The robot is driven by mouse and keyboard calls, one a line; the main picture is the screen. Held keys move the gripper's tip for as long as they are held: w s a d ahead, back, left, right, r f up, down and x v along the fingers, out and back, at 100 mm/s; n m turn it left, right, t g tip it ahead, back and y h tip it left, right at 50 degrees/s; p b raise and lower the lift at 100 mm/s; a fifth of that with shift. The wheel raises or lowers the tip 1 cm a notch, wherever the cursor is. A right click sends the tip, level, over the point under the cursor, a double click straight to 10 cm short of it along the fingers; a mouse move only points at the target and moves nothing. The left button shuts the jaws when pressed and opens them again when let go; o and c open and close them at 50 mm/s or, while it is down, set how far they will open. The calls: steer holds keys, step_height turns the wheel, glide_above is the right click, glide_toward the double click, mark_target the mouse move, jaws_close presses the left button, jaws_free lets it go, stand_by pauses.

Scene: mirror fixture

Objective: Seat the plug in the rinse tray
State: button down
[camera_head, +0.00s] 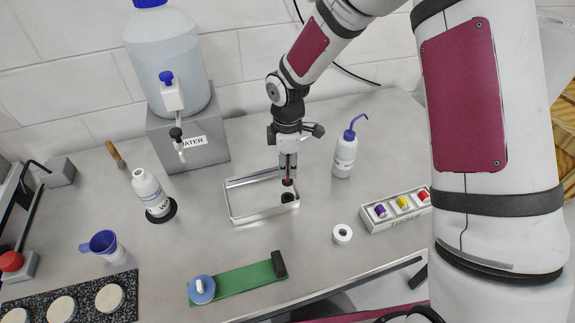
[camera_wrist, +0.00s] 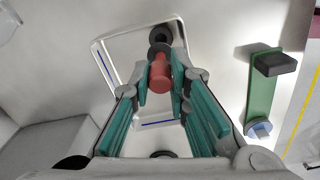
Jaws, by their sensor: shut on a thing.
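My gripper (camera_head: 288,168) is over the right part of the rinse tray (camera_head: 236,215), pointing down. It is shut on the red plug (camera_head: 288,182), which has a dark lower end. In the wrist view, the teal fingers of my gripper (camera_wrist: 160,82) close on both sides of the plug (camera_wrist: 159,74). A black round drain fitting (camera_head: 288,197) is in the tray, just below the plug. It also shows in the wrist view (camera_wrist: 159,34), right beyond the plug's dark end. I cannot tell whether the plug's end touches it. The tray's rim also shows in the wrist view (camera_wrist: 108,66).
A wash bottle (camera_head: 345,155) stands right of the tray, a white bottle (camera_head: 150,192) left. A water tank (camera_head: 170,55) is behind. A green strip (camera_head: 245,280), white ring (camera_head: 342,234) and rack with coloured caps (camera_head: 385,222) lie in front and right. Some bare table separates them.

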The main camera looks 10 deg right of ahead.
mark_target(287, 181)
steer(key=shift+f+b, duration=0.6)
steer(key=shift+f, duration=1.9)
steer(key=shift+f+b, duration=0.3)
steer(key=shift+f, duration=0.7)
steer(key=c, duration=1.4)
jaws_free()
steer(key=shift+c, duration=0.2)
step_height(287, 181, up, 12)
steer(key=shift+d+r, duration=0.15)
steer(key=shift+r, duration=0.15)
steer(key=s+d+r+m+t, duration=0.25)
steer(key=d+r+m, duration=0.2)
steer(key=r, duration=0.45)
steer(key=s+d+r+m+t+b, duration=0.1)
steer(key=s+d+r+m, duration=0.2)
steer(key=s, duration=0.6)
steer(key=s+d+r+m+t, duration=0.2)
steer(key=s+d+r+m, duration=0.2)
steer(key=s+r+m, duration=0.4)
steer(key=shift+s+d+r+m+b, duration=0.3)
steer(key=shift+s+m, duration=0.25)
steer(key=shift+m, duration=0.3)
